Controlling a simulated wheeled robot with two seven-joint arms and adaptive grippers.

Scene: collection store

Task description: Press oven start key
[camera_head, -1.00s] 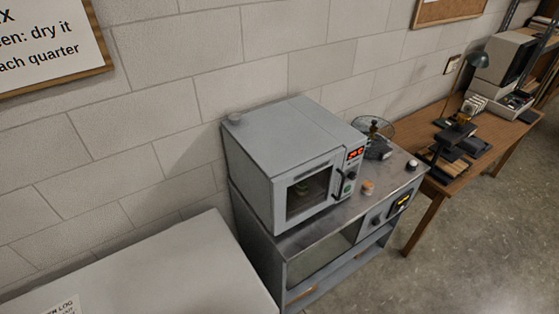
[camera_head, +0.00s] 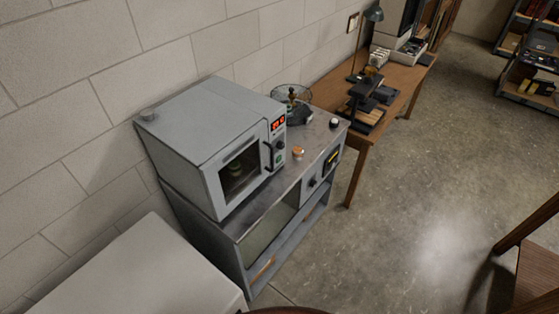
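A grey oven (camera_head: 215,140) stands on a metal bench against the block wall, left of the picture's middle. Its front faces right and toward me, with a dark window in the closed door (camera_head: 240,170) and a dark handle. The control panel (camera_head: 278,142) is at the right edge of the front, with a red lit display (camera_head: 278,123) at the top. Below it are small controls, among them a green key (camera_head: 278,160) low on the panel. Their markings are too small to read. Something greenish shows dimly behind the window. Neither of my grippers is in view.
The metal bench (camera_head: 308,152) also bears a fan-like device (camera_head: 292,105), a small orange-brown object (camera_head: 298,153) and a dark knob-like object (camera_head: 334,123). A white cabinet (camera_head: 150,275) stands at lower left. A wooden desk (camera_head: 350,140) is beyond. Floor (camera_head: 420,190) is open at right.

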